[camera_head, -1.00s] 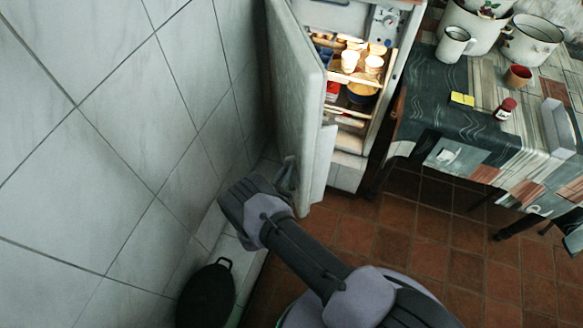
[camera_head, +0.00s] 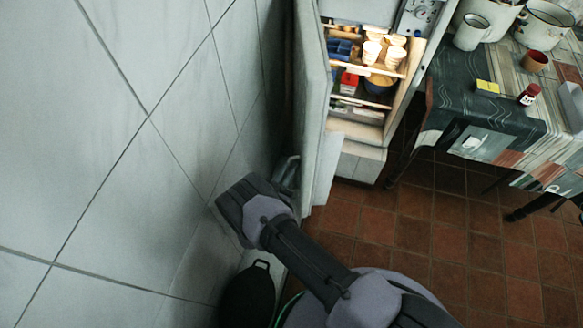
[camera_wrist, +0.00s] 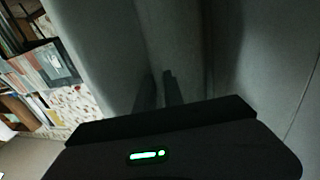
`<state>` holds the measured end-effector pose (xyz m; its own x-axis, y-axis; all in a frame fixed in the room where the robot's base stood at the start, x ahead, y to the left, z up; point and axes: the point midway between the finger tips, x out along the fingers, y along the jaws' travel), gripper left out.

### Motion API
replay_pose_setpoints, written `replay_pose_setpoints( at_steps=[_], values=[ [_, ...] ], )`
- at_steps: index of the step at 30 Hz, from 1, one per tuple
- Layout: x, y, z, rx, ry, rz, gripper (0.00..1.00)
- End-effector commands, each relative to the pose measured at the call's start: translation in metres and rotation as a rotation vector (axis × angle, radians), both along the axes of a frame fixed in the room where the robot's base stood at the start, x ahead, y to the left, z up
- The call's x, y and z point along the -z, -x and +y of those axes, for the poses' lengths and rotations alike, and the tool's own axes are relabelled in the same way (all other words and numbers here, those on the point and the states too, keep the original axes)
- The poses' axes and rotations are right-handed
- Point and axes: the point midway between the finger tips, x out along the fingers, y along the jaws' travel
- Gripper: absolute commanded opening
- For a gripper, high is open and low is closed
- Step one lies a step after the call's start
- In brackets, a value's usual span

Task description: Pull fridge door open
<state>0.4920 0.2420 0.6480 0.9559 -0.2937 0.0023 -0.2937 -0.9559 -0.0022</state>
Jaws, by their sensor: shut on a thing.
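The fridge door (camera_head: 312,110) stands wide open, seen nearly edge-on along the tiled wall. The fridge interior (camera_head: 362,85) is lit and shows shelves with white cups, a blue item, red items and a yellow-rimmed bowl. My gripper (camera_head: 287,170) is at the door's outer side, low down, between door and wall, shut on the door's handle. The handle itself is mostly hidden by the gripper. In the wrist view the fingers (camera_wrist: 166,88) meet a dim grey surface, and the exact grip is too dark to make out.
The tiled wall (camera_head: 150,170) is close on the left of my gripper. A black pan (camera_head: 247,298) leans low by the wall. A table (camera_head: 475,105) with enamel pots, a mug (camera_head: 471,32) and a small red jar (camera_head: 529,94) stands right. The brown tiled floor (camera_head: 420,230) between is clear.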

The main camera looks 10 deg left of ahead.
Motion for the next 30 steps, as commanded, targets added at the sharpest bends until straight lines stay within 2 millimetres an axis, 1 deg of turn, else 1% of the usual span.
replay_pose_setpoints(
  at_steps=[11, 12, 14, 15, 26, 29, 30],
  values=[
    [0.0, 0.0, 0.001, 0.0, -0.001, 0.0, 0.0],
    [0.0, 0.0, 0.001, 0.0, -0.001, 0.0, 0.2],
    [0.0, 0.0, 0.0, 0.0, -0.001, 0.0, 0.32],
    [0.0, 0.0, 0.0, 0.0, 0.0, 0.0, 0.34],
    [0.0, 0.002, 0.001, 0.0, 0.001, 0.001, 0.34],
    [-0.001, 0.011, 0.005, -0.004, 0.002, 0.002, 0.34],
    [-0.001, 0.018, 0.007, -0.004, 0.002, 0.002, 0.34]
  ],
)
